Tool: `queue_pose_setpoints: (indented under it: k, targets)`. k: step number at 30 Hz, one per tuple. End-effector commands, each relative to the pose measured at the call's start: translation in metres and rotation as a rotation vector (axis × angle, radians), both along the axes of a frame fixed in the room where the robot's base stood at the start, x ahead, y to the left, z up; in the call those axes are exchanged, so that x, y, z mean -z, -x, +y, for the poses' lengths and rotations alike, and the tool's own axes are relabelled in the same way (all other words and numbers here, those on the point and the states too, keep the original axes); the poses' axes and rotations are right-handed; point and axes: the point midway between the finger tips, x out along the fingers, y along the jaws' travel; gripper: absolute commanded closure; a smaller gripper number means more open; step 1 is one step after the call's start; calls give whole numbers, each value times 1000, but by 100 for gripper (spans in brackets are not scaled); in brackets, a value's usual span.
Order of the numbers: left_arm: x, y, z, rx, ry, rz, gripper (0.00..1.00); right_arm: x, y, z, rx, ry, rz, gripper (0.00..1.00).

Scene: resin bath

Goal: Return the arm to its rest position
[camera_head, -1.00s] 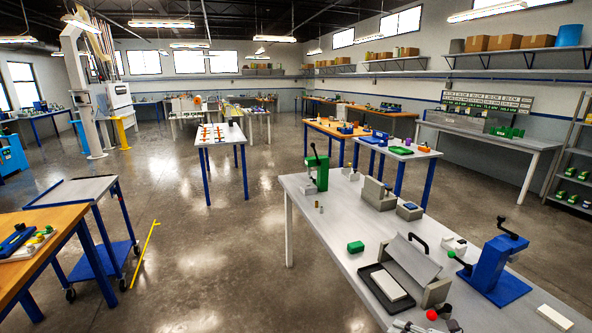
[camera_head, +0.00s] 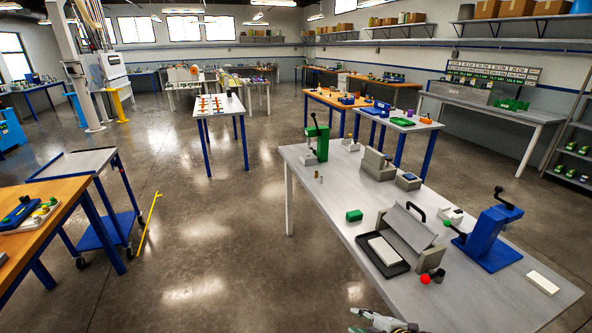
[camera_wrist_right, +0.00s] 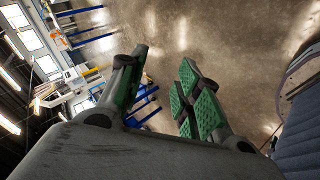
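My right gripper (camera_head: 362,318) shows at the bottom edge of the head view, just off the near-left edge of the grey workbench (camera_head: 330,215). Most of its arm is out of frame. In the right wrist view its two fingers with green pads (camera_wrist_right: 160,85) stand apart, with nothing between them and the floor behind. My left gripper is in neither view.
A cart (camera_head: 82,163) stands left.

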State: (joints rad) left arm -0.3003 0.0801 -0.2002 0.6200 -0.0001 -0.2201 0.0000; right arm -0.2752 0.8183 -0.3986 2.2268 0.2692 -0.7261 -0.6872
Motion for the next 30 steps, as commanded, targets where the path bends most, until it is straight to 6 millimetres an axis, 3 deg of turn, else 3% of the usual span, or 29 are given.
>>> queue_pose_setpoints:
  k: [14,30]
  targets:
    - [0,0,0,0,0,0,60,-1,33,3,376,-179,229,66]
    - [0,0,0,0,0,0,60,1,92,-23,876,-346,502,66]
